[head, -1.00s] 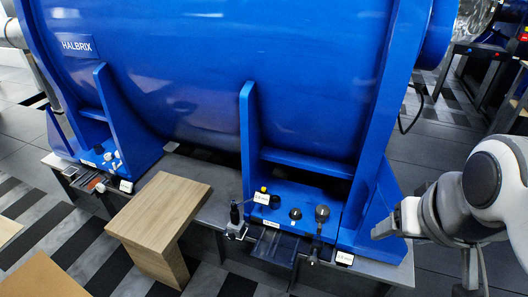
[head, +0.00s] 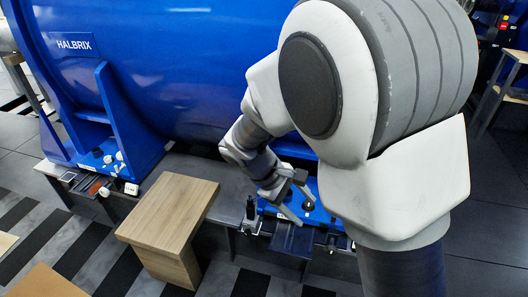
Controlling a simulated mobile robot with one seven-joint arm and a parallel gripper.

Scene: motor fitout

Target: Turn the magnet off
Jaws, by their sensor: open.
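My gripper (head: 302,205) is open and empty, low over the blue right foot of the motor, with its fingers pointing down and right. A dark knob (head: 308,206) on the foot's deck shows beside the fingertips; I cannot tell whether they touch. A black upright piece on a small light base (head: 250,208) stands left of my gripper, at the bench's front edge. No part is clearly recognisable as the magnet or its switch at this size. My arm hides the right part of the foot and the fittings there.
The large blue motor (head: 180,60) fills the back. A wooden block-like stand (head: 175,205) is left of my gripper. The left foot (head: 115,150) carries small white fittings, with an orange-red piece (head: 98,187) in front. A dark tray (head: 292,238) sits at the front edge.

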